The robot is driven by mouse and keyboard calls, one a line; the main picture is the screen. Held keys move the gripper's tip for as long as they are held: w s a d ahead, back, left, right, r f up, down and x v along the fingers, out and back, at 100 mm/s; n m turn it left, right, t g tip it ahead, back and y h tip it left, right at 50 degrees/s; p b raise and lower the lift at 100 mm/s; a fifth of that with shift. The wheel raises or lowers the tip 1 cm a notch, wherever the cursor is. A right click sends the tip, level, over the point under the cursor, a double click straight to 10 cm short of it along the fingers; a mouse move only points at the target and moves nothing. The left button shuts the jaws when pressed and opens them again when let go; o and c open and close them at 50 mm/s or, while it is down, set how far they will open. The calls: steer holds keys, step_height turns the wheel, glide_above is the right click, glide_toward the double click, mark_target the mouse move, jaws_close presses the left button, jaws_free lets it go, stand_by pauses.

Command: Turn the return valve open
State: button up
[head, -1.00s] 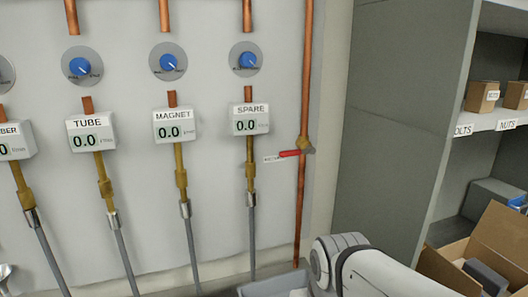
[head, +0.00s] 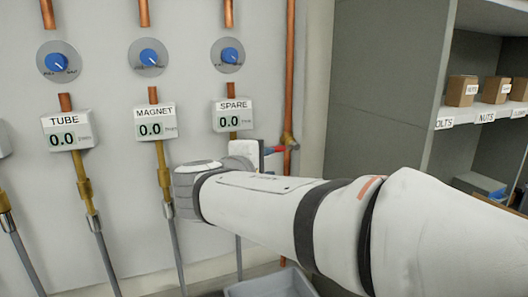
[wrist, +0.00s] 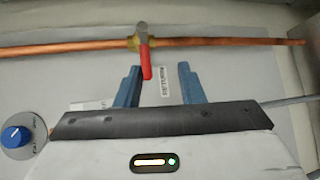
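The return valve has a red lever handle (wrist: 146,62) on a brass body (wrist: 139,42) set in a copper pipe (wrist: 220,42). In the wrist view the lever sticks out crosswise to the pipe. My gripper (wrist: 158,66) is open, its two blue fingers spread, with the lever's free end between them, closer to the left finger. I cannot tell whether that finger touches it. A printed label (wrist: 163,83) shows between the fingers. In the head view the red handle (head: 279,149) is partly hidden beside my gripper, and the brass body (head: 289,140) shows on the vertical pipe (head: 290,60).
Meters marked TUBE (head: 67,130), MAGNET (head: 155,121) and SPARE (head: 232,115), with blue knobs above, line the wall at left. A grey cabinet side (head: 385,90) and shelves with small boxes (head: 462,90) stand at right. A grey bin (head: 270,286) is below.

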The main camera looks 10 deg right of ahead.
mark_target(281, 148)
steer(key=shift+n+t, duration=0.3)
steer(key=shift+t, duration=0.1)
steer(key=w+d, duration=0.1)
steer(key=w, duration=0.1)
steer(key=w+d, duration=0.1)
steer(key=w, duration=0.1)
steer(key=w+d+p, duration=0.1)
steer(key=w, duration=0.2)
steer(key=shift+d+r, duration=0.15)
steer(key=shift+r, duration=0.1)
steer(key=shift+c, duration=0.4)
jaws_close()
